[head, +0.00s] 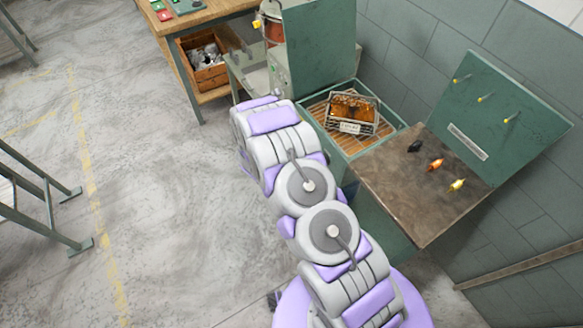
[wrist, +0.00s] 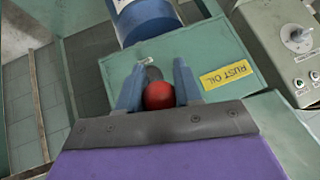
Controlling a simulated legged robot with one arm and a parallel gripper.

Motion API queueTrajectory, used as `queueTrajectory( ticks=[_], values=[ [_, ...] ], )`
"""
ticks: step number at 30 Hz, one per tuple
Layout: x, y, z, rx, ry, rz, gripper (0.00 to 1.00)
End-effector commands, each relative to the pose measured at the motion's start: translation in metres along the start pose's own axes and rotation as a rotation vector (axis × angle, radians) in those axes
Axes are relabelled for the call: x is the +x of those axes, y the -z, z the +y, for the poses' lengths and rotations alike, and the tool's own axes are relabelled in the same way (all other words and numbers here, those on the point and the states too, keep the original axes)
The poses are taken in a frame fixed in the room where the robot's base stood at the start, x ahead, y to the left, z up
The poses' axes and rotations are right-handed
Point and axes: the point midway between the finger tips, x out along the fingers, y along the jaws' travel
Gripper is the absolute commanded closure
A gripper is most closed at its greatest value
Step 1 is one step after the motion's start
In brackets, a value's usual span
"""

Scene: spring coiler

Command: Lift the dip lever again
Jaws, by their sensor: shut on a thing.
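In the wrist view my gripper (wrist: 157,70) is shut on the lever's round red knob (wrist: 158,96), with one finger on each side of it. A short dark part shows just behind the knob; the rest of the lever is hidden. Beyond it is a green box face with a yellow label reading RUST OIL (wrist: 226,74). In the head view my arm covers the gripper and the lever. A wire basket (head: 351,126) with orange-brown contents and a pale tag sits over the slatted wood inside a green tank (head: 340,146).
To the right is a brown-topped bench (head: 395,183) with black, orange and yellow small pieces and a green pegged back panel (head: 500,110). At the back left stands a wooden table with a crate (head: 204,75). In the wrist view a control box (wrist: 287,40) is at upper right.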

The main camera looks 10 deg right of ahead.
Motion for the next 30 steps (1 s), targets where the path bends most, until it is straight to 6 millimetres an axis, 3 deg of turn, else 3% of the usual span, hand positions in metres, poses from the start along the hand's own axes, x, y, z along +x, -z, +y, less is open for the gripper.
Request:
queueTrajectory(
  ticks=[7, 8, 15, 25, 30],
  values=[
    [0.0, 0.003, -0.004, 0.004, 0.007, 0.003, 1.0],
    [0.0, 0.003, -0.004, 0.004, 0.007, 0.004, 0.64],
    [0.0, 0.002, -0.002, 0.003, 0.005, 0.003, 0.41],
    [-0.005, 0.0, -0.002, 0.001, 0.004, 0.003, 0.41],
    [-0.027, 0.001, -0.004, 0.004, 0.008, 0.004, 0.41]
  ],
)
